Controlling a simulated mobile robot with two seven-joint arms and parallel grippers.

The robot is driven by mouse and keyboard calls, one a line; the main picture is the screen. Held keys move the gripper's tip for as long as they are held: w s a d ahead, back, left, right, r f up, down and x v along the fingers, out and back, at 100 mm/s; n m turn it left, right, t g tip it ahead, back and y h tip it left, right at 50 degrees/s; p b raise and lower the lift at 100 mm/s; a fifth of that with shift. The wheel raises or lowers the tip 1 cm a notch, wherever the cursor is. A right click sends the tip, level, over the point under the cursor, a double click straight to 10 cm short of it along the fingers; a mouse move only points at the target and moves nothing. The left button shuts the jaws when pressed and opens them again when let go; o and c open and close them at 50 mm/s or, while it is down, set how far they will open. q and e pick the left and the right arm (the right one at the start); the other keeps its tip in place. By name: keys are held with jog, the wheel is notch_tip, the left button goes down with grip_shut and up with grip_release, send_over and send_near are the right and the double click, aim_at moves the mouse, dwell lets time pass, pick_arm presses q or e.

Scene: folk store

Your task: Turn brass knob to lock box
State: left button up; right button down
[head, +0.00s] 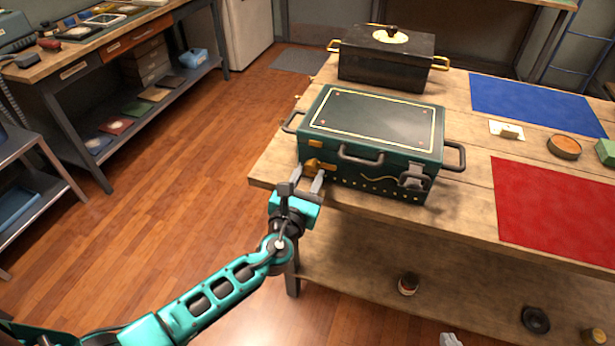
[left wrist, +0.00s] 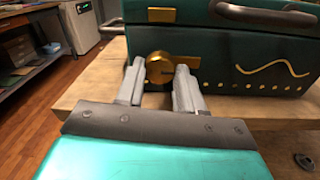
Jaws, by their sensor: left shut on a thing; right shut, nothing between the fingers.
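A dark green box (head: 374,127) with a yellow-lined lid stands shut near the left end of the wooden table. Its brass knob (head: 314,165) sits low on the left of the front face; it also shows in the left wrist view (left wrist: 158,66). A grey latch (head: 414,177) is at the right of the front. My left gripper (head: 308,181) reaches to the knob, and its two fingers (left wrist: 158,84) stand on either side of it, shut on it. The fingers partly cover the knob's edges.
The wooden table (head: 462,198) bears a black box (head: 386,62) with brass handles behind the green one. A blue mat (head: 535,102) and a red mat (head: 558,210) lie to the right. Open floor (head: 200,190) is at left.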

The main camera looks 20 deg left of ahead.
pick_arm(q)
jog(key=shift+c, duration=1.3)
